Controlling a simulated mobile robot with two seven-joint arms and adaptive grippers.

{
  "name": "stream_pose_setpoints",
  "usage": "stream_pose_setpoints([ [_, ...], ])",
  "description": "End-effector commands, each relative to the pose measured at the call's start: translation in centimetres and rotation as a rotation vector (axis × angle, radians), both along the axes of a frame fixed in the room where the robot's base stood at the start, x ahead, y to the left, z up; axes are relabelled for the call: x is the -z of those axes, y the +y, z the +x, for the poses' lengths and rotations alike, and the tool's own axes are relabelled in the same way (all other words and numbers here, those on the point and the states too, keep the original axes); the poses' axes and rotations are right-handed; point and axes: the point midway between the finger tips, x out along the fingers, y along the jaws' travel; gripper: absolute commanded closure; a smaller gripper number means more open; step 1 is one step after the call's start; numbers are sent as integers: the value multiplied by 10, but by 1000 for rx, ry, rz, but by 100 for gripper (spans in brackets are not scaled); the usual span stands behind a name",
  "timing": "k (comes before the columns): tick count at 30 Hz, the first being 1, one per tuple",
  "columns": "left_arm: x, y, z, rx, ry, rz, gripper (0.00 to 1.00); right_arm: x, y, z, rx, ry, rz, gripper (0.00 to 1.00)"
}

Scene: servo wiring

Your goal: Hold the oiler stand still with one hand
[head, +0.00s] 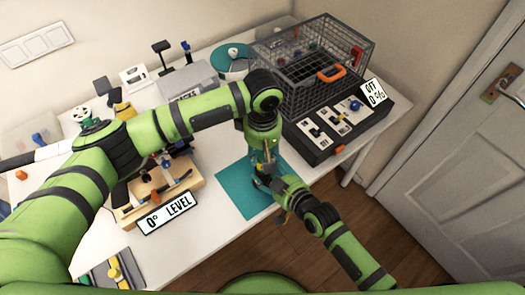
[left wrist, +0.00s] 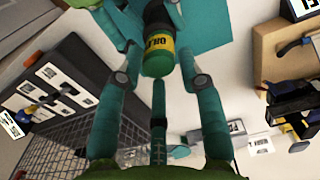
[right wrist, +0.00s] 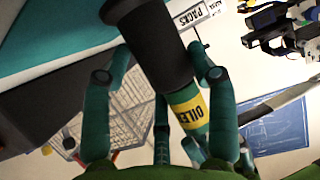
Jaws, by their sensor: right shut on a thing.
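The oiler stand has a dark cylinder part and a green part with a yellow OILER label. In the right wrist view the stand (right wrist: 148,40) runs between the fingers of my right gripper (right wrist: 158,55), which is shut on its dark part. In the left wrist view the stand (left wrist: 159,48) shows between the spread fingers of my left gripper (left wrist: 153,25), with a gap at the left finger. In the head view my left gripper (head: 262,158) is just above my right gripper (head: 268,184), both over the teal mat (head: 236,190). The grippers mostly hide the stand there.
A wire cage (head: 300,75) and a black switch panel (head: 318,150) stand to the right of the grippers. A wooden level fixture (head: 135,210) with a "0° LEVEL" sign is at left. Several tools and boxes fill the back. The table's front edge is close to the mat.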

Motion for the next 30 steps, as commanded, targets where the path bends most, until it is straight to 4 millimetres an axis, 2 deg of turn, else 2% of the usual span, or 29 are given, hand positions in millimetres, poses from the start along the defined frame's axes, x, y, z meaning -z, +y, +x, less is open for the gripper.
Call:
stream_pose_setpoints([
  [1, 0, 0, 0, 0, 0, 0, 39, 6, 0, -3, -2, 14, -6, 76],
  [14, -6, 0, 1, 0, -1, -2, 39, 6, 0, -3, -2, 15, -5, 76],
  [17, -18, 0, 1, 1, -3, -2, 39, 6, 0, -4, -2, 16, -5, 76],
  [30, -97, 0, 0, 0, -3, -2, 39, 6, 0, -4, -2, 16, -5, 76],
])
